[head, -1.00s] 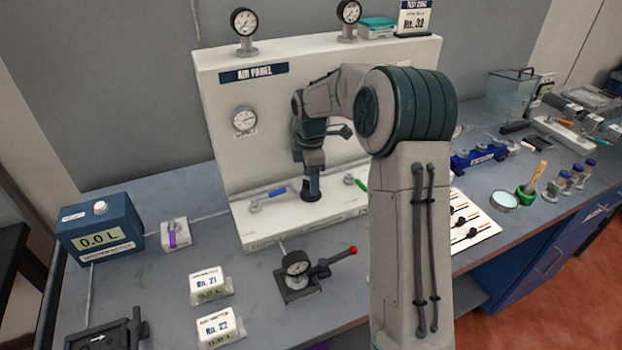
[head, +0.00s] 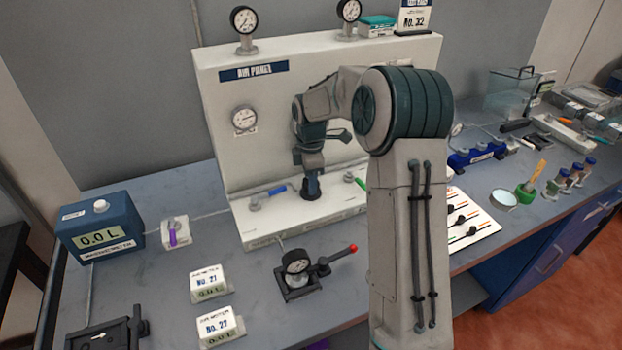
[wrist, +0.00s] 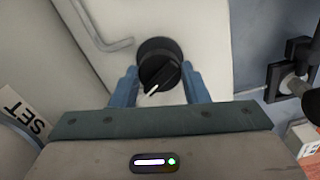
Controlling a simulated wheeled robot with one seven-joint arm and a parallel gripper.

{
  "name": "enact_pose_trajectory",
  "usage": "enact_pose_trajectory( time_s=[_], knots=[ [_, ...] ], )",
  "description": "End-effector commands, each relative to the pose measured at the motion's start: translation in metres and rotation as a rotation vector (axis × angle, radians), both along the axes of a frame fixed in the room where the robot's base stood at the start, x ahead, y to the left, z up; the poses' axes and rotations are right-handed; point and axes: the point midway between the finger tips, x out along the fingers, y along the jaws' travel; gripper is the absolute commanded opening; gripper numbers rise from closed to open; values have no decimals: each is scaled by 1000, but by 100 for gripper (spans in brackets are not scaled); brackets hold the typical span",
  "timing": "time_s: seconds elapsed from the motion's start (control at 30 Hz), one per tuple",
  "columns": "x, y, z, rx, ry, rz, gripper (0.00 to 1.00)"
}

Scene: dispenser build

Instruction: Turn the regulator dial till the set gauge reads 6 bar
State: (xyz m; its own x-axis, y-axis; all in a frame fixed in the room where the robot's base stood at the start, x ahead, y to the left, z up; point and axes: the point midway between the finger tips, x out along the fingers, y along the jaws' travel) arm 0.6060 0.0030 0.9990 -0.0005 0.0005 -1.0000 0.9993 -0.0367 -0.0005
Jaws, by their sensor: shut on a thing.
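The regulator dial is a black round knob (wrist: 160,66) with a white pointer line, on the pale ledge of the air panel. In the wrist view the pointer aims down and to the left. My gripper (head: 311,192) points down at the ledge in the head view. In the wrist view its two blue fingers stand on either side of the dial, shut on it. A SET label (wrist: 14,112) shows at the left of the wrist view.
A blue-handled valve (head: 268,194) lies left of my gripper and a green-handled one (head: 361,183) right of it. Two gauges stand on top of the panel (head: 300,60).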

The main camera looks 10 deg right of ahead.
Motion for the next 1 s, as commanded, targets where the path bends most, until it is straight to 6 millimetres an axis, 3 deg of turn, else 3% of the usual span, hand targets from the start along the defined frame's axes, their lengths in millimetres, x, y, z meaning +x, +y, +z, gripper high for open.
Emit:
enact_pose_trajectory(
  time_s=[0.27,1.0],
  knots=[
    [0,0,0,-2,-1,-162,18],
    [1,0,1,-1,-3,-860,18]
  ],
)
